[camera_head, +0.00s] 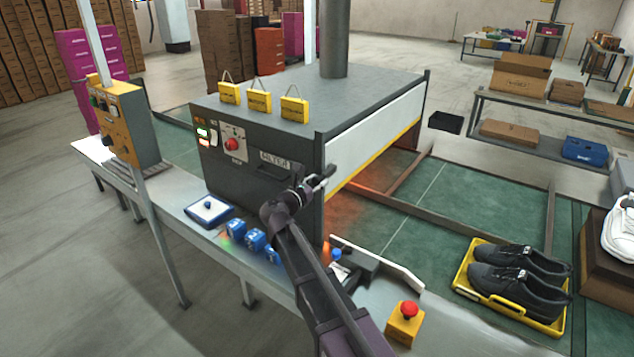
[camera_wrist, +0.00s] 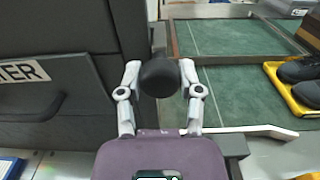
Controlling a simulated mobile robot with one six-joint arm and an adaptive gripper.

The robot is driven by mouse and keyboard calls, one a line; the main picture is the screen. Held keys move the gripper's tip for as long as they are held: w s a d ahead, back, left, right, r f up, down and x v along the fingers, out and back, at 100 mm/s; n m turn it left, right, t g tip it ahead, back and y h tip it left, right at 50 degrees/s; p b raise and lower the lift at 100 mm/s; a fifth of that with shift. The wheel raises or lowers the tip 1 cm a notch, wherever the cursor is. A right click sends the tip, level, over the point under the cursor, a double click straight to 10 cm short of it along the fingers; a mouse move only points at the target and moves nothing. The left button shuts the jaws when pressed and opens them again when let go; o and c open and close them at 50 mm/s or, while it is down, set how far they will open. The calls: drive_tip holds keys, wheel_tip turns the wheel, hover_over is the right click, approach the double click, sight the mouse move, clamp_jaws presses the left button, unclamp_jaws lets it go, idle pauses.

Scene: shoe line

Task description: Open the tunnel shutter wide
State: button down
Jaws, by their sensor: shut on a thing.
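The grey tunnel (camera_head: 290,115) stands over the green line. Its white shutter panel (camera_head: 376,140) with a yellow lower edge covers the upper part of the right-hand mouth. Below that edge is a gap with an orange glow. My gripper (camera_head: 319,183) is at the tunnel's near right corner, beside the shutter's near end. In the wrist view my gripper is shut on a round black knob (camera_wrist: 160,78), one finger on each side. What the knob is fixed to is mostly hidden.
Black shoes (camera_head: 520,270) sit on a yellow tray (camera_head: 500,303) on the line to the right. A red-topped yellow button box (camera_head: 405,323) stands at the front edge. Blue blocks (camera_head: 255,241) lie near my arm. Three yellow tags (camera_head: 260,103) stand on the tunnel top.

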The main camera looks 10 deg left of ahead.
drive_tip(key=shift+r, duration=0.45)
drive_tip(key=shift+c, duration=1.2)
unclamp_jaws()
drive_tip(key=v, duration=1.2)
